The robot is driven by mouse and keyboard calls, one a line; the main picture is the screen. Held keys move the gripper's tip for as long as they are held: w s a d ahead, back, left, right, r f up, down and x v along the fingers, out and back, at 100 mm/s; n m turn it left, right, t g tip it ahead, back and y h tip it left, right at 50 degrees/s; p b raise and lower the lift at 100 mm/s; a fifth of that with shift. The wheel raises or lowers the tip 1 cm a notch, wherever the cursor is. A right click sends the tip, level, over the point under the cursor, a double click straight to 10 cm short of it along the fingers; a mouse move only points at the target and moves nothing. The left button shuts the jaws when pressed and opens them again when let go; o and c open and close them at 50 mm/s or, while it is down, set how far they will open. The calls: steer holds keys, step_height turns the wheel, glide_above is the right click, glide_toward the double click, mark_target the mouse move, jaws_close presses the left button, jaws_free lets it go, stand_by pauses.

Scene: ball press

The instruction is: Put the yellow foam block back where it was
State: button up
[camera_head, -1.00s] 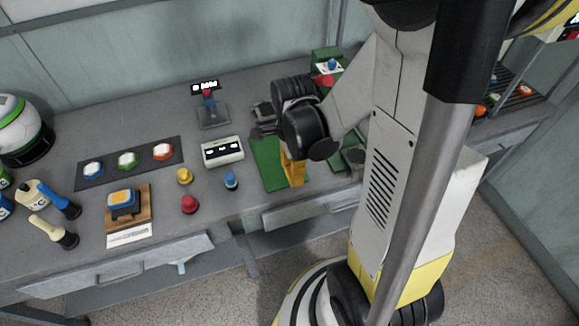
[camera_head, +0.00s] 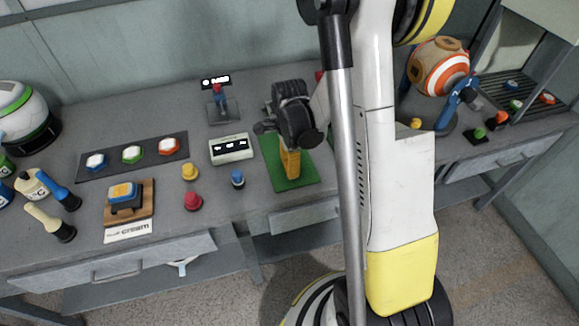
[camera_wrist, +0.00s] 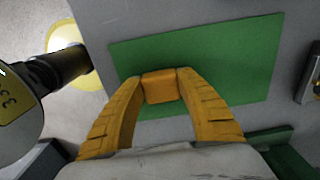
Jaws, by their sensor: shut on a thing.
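The yellow foam block (camera_wrist: 160,86) is a small yellow-orange block between the two fingertips in the wrist view. My gripper (camera_wrist: 161,80) is shut on it, one yellow finger on each side. The block is over the green mat (camera_wrist: 235,60), near the mat's edge in that view; I cannot tell whether it touches the mat. In the head view my gripper (camera_head: 291,172) points down over the green mat (camera_head: 309,173). There the yellow of the fingers and of the block cannot be told apart.
A small display stand (camera_head: 222,105) is behind. My arm hides the bench right of the mat.

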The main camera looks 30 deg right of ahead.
steer(key=o, duration=0.9)
steer(key=shift+f, duration=0.2)
steer(key=o, duration=0.4)
steer(key=shift+r, duration=0.1)
steer(key=shift+r, duration=0.1)
step_height(320, 180, up, 12)
steer(key=p, duration=0.5)
steer(key=s+a+r+n+t, duration=0.3)
steer(key=s+a+r+n, duration=0.2)
steer(key=n, duration=0.5)
steer(key=s+a+r+n+t, duration=0.4)
steer(key=s+a+r+n, duration=0.2)
steer(key=r+n, duration=0.3)
steer(key=shift+a+r+n, duration=0.35)
steer(key=shift+a+n, duration=0.55)
steer(key=shift+n, duration=0.2)
